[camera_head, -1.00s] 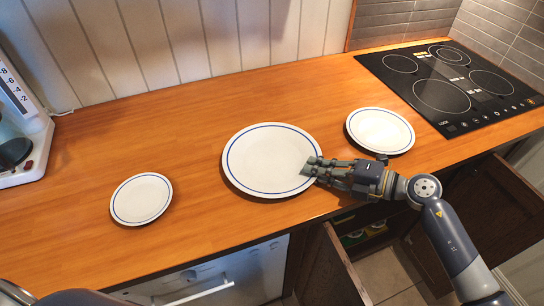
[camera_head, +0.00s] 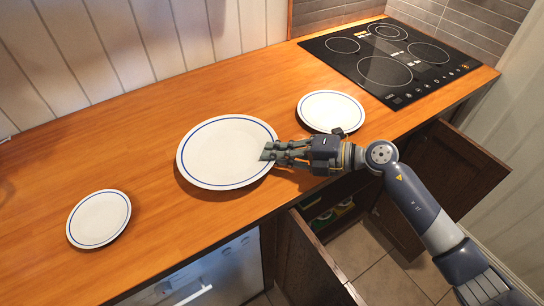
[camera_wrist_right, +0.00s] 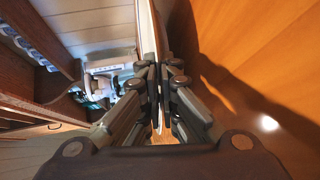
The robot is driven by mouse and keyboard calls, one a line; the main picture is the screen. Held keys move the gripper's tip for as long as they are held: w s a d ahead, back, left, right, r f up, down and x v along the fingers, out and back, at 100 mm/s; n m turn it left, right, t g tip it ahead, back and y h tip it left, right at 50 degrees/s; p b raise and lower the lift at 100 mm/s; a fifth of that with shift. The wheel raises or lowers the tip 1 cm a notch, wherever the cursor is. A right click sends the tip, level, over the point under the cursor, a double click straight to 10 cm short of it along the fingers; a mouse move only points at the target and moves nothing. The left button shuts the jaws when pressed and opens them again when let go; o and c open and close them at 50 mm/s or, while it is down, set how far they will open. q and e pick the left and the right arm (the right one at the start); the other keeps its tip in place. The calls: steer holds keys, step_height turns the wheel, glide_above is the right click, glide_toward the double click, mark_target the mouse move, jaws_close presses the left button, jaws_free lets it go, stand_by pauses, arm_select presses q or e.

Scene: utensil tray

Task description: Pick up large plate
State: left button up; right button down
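The large plate (camera_head: 222,152), white with a blue ring, is in the middle of the wooden counter in the head view. My right gripper (camera_head: 268,152) is at its right rim, with the fingertips overlapping the edge. In the right wrist view the plate (camera_wrist_right: 148,28) shows edge-on as a thin pale strip between the fingers (camera_wrist_right: 163,95), which are closed against it on both sides. The plate looks nearly flat; whether it is clear of the counter is hard to tell. My left gripper is out of view.
A small plate (camera_head: 99,218) lies at the left and a medium plate (camera_head: 331,110) at the right, just behind my right gripper. A black cooktop (camera_head: 385,62) is at the back right. Cabinet doors (camera_head: 312,262) stand open below the counter's front edge.

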steer(key=shift+r, duration=0.95)
steer(key=s+a, duration=0.3)
steer(key=s, duration=0.1)
steer(key=s+a+r, duration=0.1)
steer(key=s+a, duration=0.3)
steer(key=s+a+p, duration=0.1)
steer(key=s+a, duration=0.2)
steer(key=s, duration=0.1)
steer(key=shift+s+a+r, duration=0.1)
steer(key=shift+a+r, duration=0.05)
steer(key=shift+a, duration=0.05)
